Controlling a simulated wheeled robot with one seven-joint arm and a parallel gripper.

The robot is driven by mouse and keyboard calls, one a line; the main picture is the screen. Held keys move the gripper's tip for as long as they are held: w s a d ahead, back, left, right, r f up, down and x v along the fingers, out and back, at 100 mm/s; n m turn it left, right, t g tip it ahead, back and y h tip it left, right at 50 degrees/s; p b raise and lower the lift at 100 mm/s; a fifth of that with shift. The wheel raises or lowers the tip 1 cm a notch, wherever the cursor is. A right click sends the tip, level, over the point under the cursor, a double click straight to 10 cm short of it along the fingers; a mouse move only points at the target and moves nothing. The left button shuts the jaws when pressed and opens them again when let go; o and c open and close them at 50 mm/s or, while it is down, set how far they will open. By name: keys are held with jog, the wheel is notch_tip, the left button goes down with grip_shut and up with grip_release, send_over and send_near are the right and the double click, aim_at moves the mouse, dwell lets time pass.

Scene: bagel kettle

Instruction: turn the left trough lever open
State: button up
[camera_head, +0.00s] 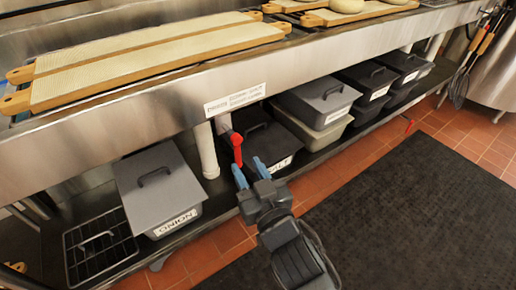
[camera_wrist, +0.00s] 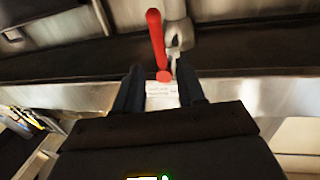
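The red lever (camera_head: 236,148) hangs under the steel trough front, beside a white drain pipe. In the wrist view the red lever (camera_wrist: 156,38) runs to a round red part between my fingertips. My gripper (camera_head: 251,170) has blue fingertips and is just below the lever, pointing up toward it. In the wrist view my gripper (camera_wrist: 160,82) has its two dark fingers spread apart, one on each side of the lever's line. I cannot tell whether either finger touches it. Another small red part (camera_head: 408,125) shows far right under the trough.
A shelf below the trough holds the lidded ONION bin (camera_head: 160,188), a black bin (camera_head: 268,140) and several grey or black bins. A wire rack (camera_head: 98,250) is at left. Wooden boards (camera_head: 150,68) lie on top. A dark mat (camera_head: 400,215) covers clear floor at right.

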aim_at(238, 153)
jog(key=p+x, duration=0.1)
jog(key=x, duration=0.1)
jog(key=p+x, duration=0.1)
jog(key=x, duration=0.1)
jog(key=shift+w+a+r+p, duration=0.1)
jog(key=shift+w+r+p, duration=0.15)
jog(key=shift+w+p, duration=0.15)
jog(key=shift+f+p+x, duration=0.2)
jog(key=shift+p+x, duration=0.45)
jog(key=shift+x, duration=0.45)
jog(key=shift+a, duration=0.1)
jog(key=shift+c, duration=0.4)
grip_shut()
